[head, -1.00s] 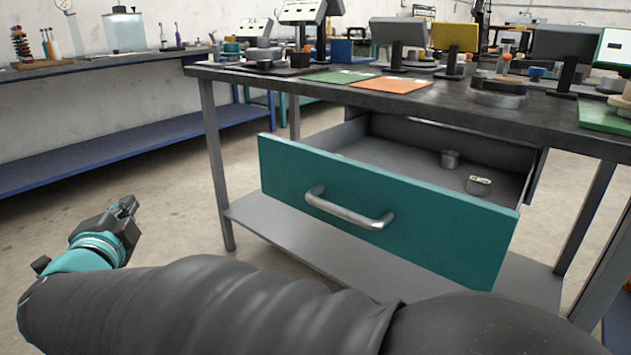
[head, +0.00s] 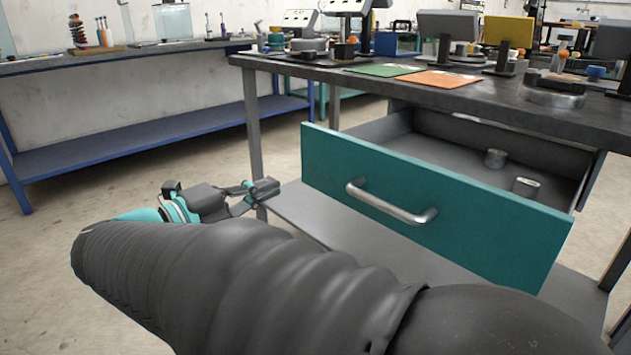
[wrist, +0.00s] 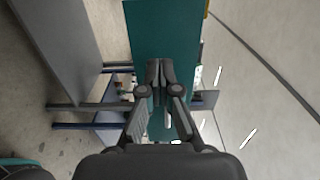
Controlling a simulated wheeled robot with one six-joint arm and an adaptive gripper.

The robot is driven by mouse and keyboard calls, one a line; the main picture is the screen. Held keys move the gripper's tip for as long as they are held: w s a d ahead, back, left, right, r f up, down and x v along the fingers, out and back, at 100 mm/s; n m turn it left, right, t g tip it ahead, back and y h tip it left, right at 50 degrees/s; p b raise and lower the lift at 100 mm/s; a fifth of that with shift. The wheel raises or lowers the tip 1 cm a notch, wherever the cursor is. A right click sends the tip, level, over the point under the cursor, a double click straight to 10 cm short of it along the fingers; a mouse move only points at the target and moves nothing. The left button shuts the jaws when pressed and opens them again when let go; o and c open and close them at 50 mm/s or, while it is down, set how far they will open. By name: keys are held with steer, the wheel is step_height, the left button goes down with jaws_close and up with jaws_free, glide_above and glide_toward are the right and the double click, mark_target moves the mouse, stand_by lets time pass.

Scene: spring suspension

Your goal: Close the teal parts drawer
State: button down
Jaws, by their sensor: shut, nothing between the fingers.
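The teal parts drawer (head: 425,205) is pulled well out from under the dark workbench, with its inside showing. A silver bar handle (head: 385,203) sits on its front. My gripper (head: 268,186) is shut and empty, a little left of the drawer front in the head view, pointing right. In the wrist view my gripper's closed fingertips (wrist: 159,66) appear over the teal drawer front (wrist: 165,30). I cannot tell whether they touch it. The handle does not show clearly in the wrist view.
Two small metal cylinders (head: 525,186) stand in the drawer. The workbench top (head: 335,75) carries monitors, a green mat and an orange mat (head: 439,79). A grey lower shelf (head: 315,215) lies under the drawer. A blue-shelved bench (head: 150,135) stands behind left, with open floor before it.

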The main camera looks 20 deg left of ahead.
mark_target(319, 166)
steer(key=x, duration=0.9)
steer(key=shift+w, duration=0.2)
steer(key=shift+a, duration=0.1)
steer(key=shift+w, duration=0.1)
